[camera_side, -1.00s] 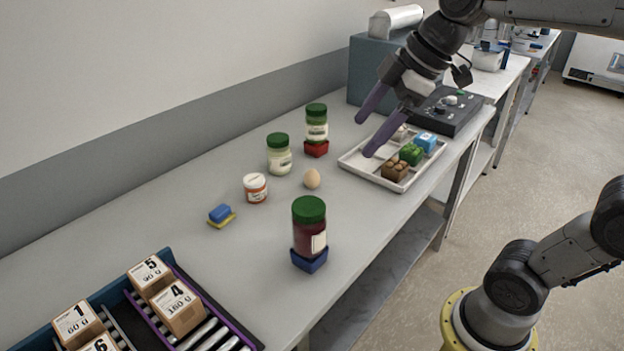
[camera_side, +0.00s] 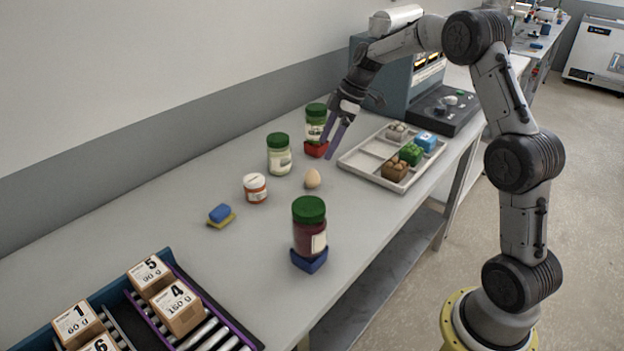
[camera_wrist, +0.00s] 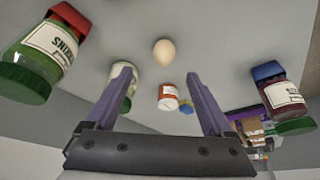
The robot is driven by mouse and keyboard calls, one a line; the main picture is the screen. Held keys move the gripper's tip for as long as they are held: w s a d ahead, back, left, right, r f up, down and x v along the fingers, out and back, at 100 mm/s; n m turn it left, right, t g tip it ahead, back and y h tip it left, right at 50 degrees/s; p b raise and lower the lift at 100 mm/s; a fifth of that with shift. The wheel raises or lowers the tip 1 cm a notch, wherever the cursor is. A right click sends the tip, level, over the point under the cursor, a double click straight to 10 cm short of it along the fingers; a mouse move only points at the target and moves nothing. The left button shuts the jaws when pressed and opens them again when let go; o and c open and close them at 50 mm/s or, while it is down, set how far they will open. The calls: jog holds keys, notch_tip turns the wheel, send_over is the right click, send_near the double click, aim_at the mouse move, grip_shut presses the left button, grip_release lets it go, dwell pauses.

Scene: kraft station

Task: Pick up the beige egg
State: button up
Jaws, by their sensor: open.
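The beige egg (camera_side: 312,178) stands on the grey table between the jars and the tray. In the wrist view the egg (camera_wrist: 164,52) shows ahead of the fingertips, near the middle between them. My gripper (camera_side: 328,148) is open and empty, with its purple fingers pointing down. It is above the table, close to the jar on the red block and up and right of the egg in the side view. In the wrist view both fingers of my gripper (camera_wrist: 158,75) are spread apart and nothing is between them.
A green-lidded jar (camera_side: 316,122) on a red block (camera_side: 314,150) stands close behind my gripper. Another pale jar (camera_side: 279,158), an orange-labelled jar (camera_side: 256,190) and a dark red jar (camera_side: 309,232) on a blue block surround the egg.

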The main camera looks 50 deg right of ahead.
aim_at(312, 176)
jog(key=x, duration=0.5)
jog(key=shift+a+f, duration=0.15)
jog(key=shift+f, duration=0.15)
jog(key=shift+a+x, duration=0.15)
jog(key=shift+x, duration=1.15)
jog(key=shift+a+x, duration=0.1)
jog(key=shift+x, duration=1.2)
jog(key=shift+s+r, duration=0.15)
jog(key=c, duration=1.1)
jog(key=shift+o, duration=0.2)
